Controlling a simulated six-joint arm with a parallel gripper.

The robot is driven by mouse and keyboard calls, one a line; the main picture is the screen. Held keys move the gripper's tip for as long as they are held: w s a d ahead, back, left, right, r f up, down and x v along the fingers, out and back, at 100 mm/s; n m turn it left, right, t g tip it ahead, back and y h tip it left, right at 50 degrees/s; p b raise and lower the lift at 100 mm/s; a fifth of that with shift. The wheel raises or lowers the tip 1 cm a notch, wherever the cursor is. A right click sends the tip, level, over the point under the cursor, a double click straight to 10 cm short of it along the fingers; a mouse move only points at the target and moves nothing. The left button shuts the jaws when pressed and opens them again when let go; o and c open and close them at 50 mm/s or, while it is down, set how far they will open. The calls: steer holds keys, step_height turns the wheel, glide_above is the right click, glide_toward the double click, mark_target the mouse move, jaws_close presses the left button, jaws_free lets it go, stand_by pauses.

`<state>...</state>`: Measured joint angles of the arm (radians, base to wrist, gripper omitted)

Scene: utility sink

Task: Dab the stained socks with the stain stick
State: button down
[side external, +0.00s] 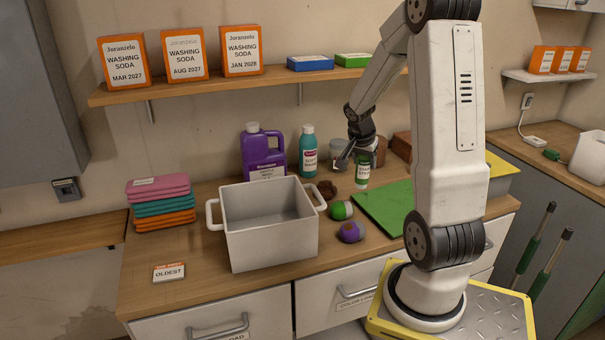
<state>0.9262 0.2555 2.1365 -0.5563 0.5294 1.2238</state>
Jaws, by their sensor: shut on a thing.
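My gripper (352,158) is at the back of the wooden counter, shut on the stain stick (362,171). The stick is a small green and white tube with a printed label, held upright. I cannot tell whether its lower end touches the counter. Several rounded bundles that look like rolled socks lie to the right of the white tub: a brown one (327,189), a green and white one (341,210) and a purple one (350,232) with a dull yellowish patch. They are in front of and to the left of my gripper, apart from the stick. Other stains are too small to tell.
The white two-handled tub (267,240) stands left of the socks. A purple jug (263,154) and a teal bottle (308,152) stand behind. A green mat (385,207) lies to the right. Folded cloths (160,205) and an "OLDEST" card (169,273) are at left.

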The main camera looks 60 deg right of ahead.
steer(key=a+m+g, duration=0.2)
steer(key=a+m, duration=0.3)
steer(key=a, duration=0.4)
steer(key=shift+a+m+y, duration=0.2)
steer(key=shift+m+y, duration=0.2)
steer(key=shift+f, duration=0.2)
steer(key=shift+f, duration=2.9)
steer(key=shift+f, duration=0.5)
steer(key=shift+r, duration=0.15)
step_height(320, 180, up, 7)
stand_by(0.8)
